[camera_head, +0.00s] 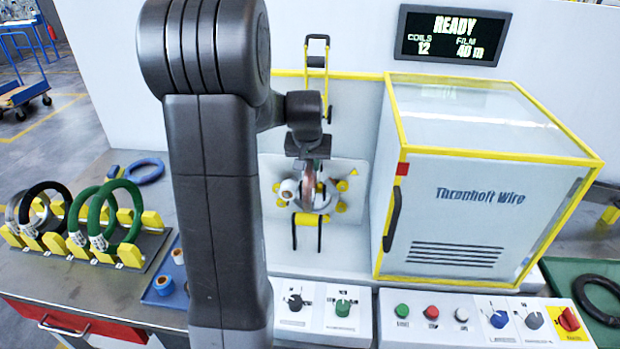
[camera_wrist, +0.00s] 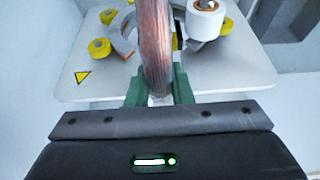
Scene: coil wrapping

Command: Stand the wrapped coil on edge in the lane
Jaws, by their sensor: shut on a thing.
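My gripper (camera_head: 308,157) is above the white wrapping station plate (camera_head: 348,172). In the wrist view its green fingers (camera_wrist: 157,95) are shut on the top of a copper-coloured coil (camera_wrist: 156,45), seen edge-on. The coil (camera_head: 309,183) hangs upright in front of the plate, beside a white film roll (camera_wrist: 206,20). How far it is wrapped is unclear. A rack with yellow blocks (camera_head: 152,219) stands at the left. Grey, black (camera_head: 66,205) and green (camera_head: 136,212) coils stand on edge in its lanes. Which lane the task means cannot be told.
A large yellow-framed machine cabinet (camera_head: 475,210) stands close to the right. A control panel (camera_head: 430,313) runs along the front. A blue ring (camera_head: 146,171) lies behind the rack. A blue tray (camera_head: 160,297) with small rolls lies between rack and station.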

